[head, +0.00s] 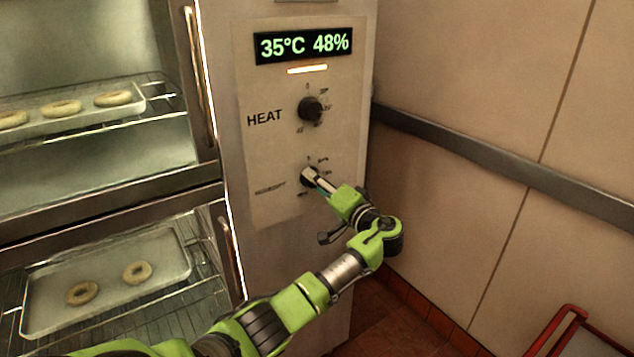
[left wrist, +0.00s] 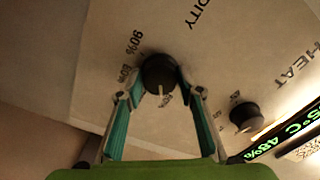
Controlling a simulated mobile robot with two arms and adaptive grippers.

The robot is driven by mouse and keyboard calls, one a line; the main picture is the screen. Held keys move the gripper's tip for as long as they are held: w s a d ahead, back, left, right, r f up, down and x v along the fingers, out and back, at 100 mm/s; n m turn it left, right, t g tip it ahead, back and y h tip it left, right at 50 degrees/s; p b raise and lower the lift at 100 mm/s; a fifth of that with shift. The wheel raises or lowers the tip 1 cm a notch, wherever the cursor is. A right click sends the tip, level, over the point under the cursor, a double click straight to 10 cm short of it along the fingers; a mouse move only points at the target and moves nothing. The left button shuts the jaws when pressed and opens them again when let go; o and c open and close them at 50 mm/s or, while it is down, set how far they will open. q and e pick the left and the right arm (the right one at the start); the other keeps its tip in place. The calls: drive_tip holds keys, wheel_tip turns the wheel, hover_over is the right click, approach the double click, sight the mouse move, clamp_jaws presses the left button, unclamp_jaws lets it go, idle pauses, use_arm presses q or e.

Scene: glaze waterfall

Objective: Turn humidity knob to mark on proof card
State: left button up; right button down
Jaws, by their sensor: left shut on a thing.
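The black humidity knob (head: 306,177) is on the lower part of the control panel, partly hidden by my left gripper (head: 319,183). In the left wrist view the humidity knob (left wrist: 159,71) sits between the two fingertips of my left gripper (left wrist: 159,84), which is shut on it. Its pale pointer line faces the bottom of that picture. Marks reading 90% and 80% show left of the knob there; other marks are partly hidden. The display (head: 304,45) reads 35°C 48%. No proof card can be made out. My right gripper is out of view.
The black heat knob (head: 311,108) is above the humidity knob. Proofer shelves at left hold an upper tray (head: 40,121) and a lower tray (head: 60,320) of dough rings. A wall rail (head: 480,158) runs at right; a red frame (head: 571,315) stands low right.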

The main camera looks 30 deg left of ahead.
use_arm(q)
drive_tip(key=shift+r+m+p, duration=0.1)
drive_tip(key=shift+m+p, duration=1.65)
drive_tip(key=shift+m, duration=2.35)
drive_tip(key=o, duration=1.1)
drive_tip(key=shift+d, duration=0.1)
drive_tip(key=v, duration=1.1)
drive_tip(key=shift+s+d, duration=0.15)
drive_tip(key=shift+d, duration=0.2)
